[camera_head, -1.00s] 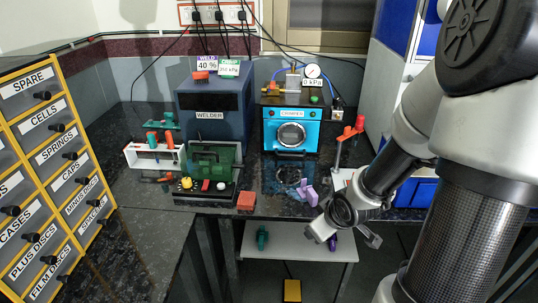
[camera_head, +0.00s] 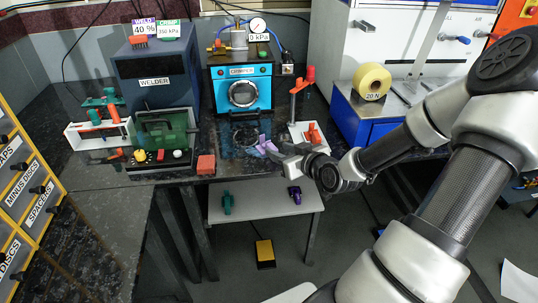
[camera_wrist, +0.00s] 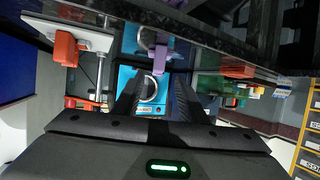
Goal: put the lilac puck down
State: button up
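The only lilac thing near my gripper is a small angular piece (camera_head: 265,147), at the bench's front edge before the crimper. Its shape does not read clearly as a puck. In the wrist view the lilac piece (camera_wrist: 160,58) shows just beyond my fingertips, roughly centred between them. My gripper (camera_head: 284,154) is at the bench edge, just right of the piece. In the wrist view my gripper (camera_wrist: 156,76) has its fingers apart, with the crimper's round window visible between them. I see nothing held. Whether a finger touches the piece is unclear.
The blue crimper (camera_head: 243,93) and the dark welder (camera_head: 155,82) stand behind. A red block (camera_head: 206,165) is at the bench edge, left. A red-topped stand (camera_head: 303,105) is at the right. A lower shelf (camera_head: 250,207) holds a green and a purple item.

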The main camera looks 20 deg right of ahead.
aim_at(272, 146)
jog(key=b+x, duration=0.2)
jog(key=x, duration=0.6)
jog(key=shift+w+d, duration=0.1)
jog(key=shift+d, duration=0.05)
grip_shut()
